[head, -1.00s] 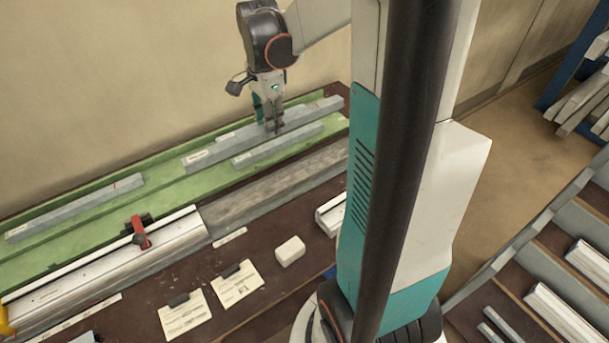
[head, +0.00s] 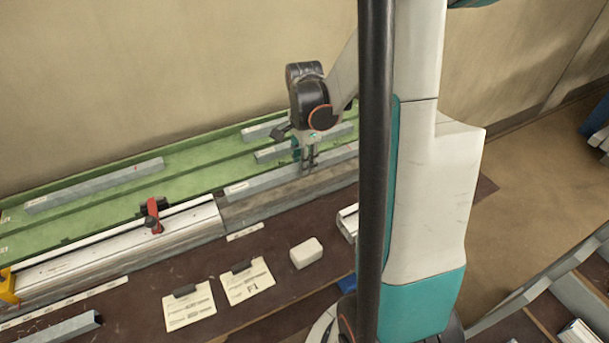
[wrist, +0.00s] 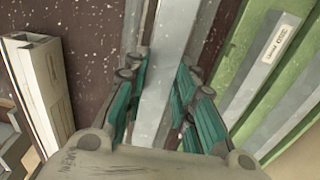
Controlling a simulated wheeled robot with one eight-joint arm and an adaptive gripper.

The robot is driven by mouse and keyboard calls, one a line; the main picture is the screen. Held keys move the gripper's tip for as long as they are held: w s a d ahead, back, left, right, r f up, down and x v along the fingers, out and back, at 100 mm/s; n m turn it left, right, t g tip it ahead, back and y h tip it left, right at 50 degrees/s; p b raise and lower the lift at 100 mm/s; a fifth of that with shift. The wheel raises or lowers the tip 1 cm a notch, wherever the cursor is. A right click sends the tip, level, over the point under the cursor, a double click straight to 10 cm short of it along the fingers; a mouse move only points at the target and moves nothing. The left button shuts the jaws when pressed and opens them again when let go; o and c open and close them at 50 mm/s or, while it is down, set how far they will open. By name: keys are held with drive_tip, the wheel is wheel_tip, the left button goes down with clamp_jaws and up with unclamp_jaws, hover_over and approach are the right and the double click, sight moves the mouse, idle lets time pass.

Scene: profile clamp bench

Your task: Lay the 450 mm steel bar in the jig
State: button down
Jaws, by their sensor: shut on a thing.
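My gripper (head: 308,168) is shut on a long grey steel bar (head: 262,183) with a pale label near its left end. In the wrist view the bar (wrist: 172,42) runs lengthwise between the teal fingers (wrist: 160,85). The bar lies along the back edge of a dark grey strip (head: 270,207); I cannot tell whether it touches anything below. What appears to be the jig is the silver rail (head: 120,253) left of this strip, with a red clamp (head: 153,214) and a yellow end piece (head: 8,287). The bar's length marking is not readable, and its right end is hidden behind my body.
A green tray (head: 190,165) along the wall holds other grey bars, one at left (head: 95,185) and others at right (head: 273,152). A white block (head: 306,252) and two cards (head: 189,305) lie on the brown bench. A pale profile (head: 348,222) lies near my column.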

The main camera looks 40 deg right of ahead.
sight(304, 183)
drive_tip(key=shift+f+b, duration=0.8)
drive_tip(key=shift+f, duration=1.5)
drive_tip(key=shift+r, duration=0.1)
drive_tip(key=shift+f+b, duration=0.35)
drive_tip(key=shift+f, duration=0.05)
drive_tip(key=shift+s+a+f, duration=0.1)
drive_tip(key=shift+s+f, duration=0.1)
drive_tip(key=shift+s, duration=0.05)
drive_tip(key=c, duration=1.3)
unclamp_jaws()
drive_tip(key=shift+w+f, duration=0.15)
